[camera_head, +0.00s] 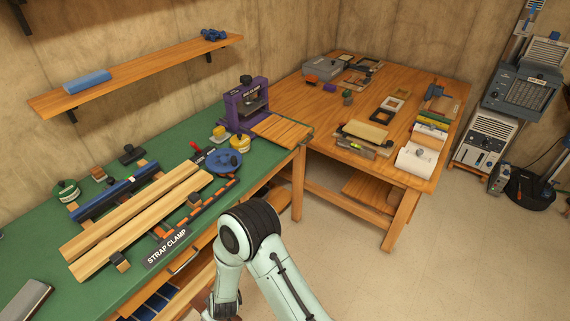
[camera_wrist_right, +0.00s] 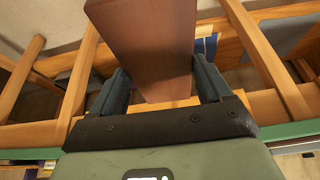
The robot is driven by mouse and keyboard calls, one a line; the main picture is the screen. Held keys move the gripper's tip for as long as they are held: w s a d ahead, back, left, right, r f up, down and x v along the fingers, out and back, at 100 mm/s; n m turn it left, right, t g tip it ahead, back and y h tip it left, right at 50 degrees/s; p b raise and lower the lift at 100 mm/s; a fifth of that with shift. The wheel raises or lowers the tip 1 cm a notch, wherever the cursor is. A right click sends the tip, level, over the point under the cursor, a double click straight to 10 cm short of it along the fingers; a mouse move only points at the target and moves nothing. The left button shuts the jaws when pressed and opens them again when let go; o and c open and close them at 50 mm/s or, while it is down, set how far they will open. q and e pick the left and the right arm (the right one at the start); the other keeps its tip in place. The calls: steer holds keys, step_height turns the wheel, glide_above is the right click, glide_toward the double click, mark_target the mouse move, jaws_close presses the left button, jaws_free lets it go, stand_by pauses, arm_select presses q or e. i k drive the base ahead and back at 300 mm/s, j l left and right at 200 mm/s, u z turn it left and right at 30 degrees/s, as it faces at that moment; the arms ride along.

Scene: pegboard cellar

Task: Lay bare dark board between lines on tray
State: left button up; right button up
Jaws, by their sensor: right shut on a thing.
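A dark reddish-brown board (camera_wrist_right: 150,35) stands between the two fingers of my right gripper (camera_wrist_right: 161,78) in the right wrist view. The gripper is shut on it, with a finger against each side. The face I see is plain, with no marks or fittings. The board's far end runs out of the picture. In the head view my right arm hangs in front of the green bench, and its gripper is low at the bottom edge, mostly hidden. I cannot pick out a tray with lines in either view. My left gripper is not in view.
The green-topped bench (camera_head: 33,257) carries two long pale boards (camera_head: 140,215), a strap clamp sign (camera_head: 166,247) and a purple press (camera_head: 246,105). A wooden table (camera_head: 290,95) holds frames, rolls and tools. A shelf (camera_head: 140,72) hangs above.

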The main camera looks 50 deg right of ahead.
mark_target(279, 128)
steer(key=l, duration=3.65)
steer(key=i, duration=0.05)
